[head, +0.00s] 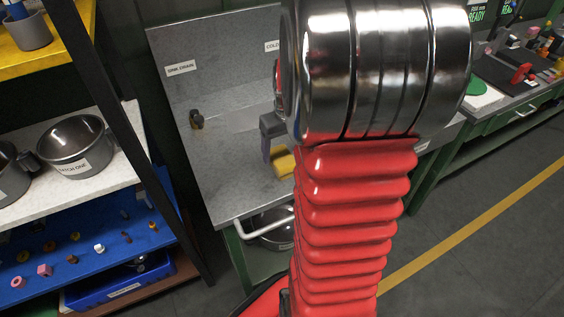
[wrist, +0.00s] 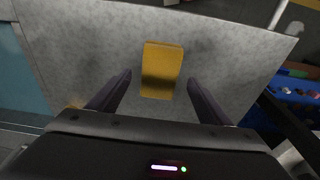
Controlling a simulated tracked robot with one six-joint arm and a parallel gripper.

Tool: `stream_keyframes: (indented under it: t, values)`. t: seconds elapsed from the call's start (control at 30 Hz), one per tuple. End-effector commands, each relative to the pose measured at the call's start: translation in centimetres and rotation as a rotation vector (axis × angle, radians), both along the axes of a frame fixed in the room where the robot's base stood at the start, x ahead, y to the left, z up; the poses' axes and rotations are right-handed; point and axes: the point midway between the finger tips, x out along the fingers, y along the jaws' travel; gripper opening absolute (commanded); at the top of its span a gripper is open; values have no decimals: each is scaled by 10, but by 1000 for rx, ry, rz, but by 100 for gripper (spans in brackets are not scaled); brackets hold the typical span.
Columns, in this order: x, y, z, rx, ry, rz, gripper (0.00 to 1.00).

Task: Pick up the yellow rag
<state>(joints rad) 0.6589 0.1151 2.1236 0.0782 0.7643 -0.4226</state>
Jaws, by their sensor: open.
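The yellow rag (wrist: 162,70) is a flat rectangular block lying on a grey speckled worktop (wrist: 110,45). In the wrist view it sits ahead of my gripper (wrist: 158,88), between the lines of the two fingers, with its near end around the level of the fingertips. My gripper is open and nothing is held in it. In the head view the rag (head: 284,166) is partly hidden behind my arm. One finger of my gripper (head: 268,150) shows just left of the rag there.
A white rail (head: 264,221) runs along the bench's front. A shelf with metal pots (head: 74,146) stands at left. Blue shelving (head: 85,255) below holds small parts. Floor is clear at right.

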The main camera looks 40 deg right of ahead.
Motion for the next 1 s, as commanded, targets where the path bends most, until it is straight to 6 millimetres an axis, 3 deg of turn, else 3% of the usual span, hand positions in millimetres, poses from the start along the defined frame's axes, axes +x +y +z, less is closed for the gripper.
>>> stream_keyframes:
  t: [0.4, 1.0]
  values:
    - [7, -2, -45, 0, 1, 1, 72]
    - [7, -2, -46, 0, 0, 1, 69]
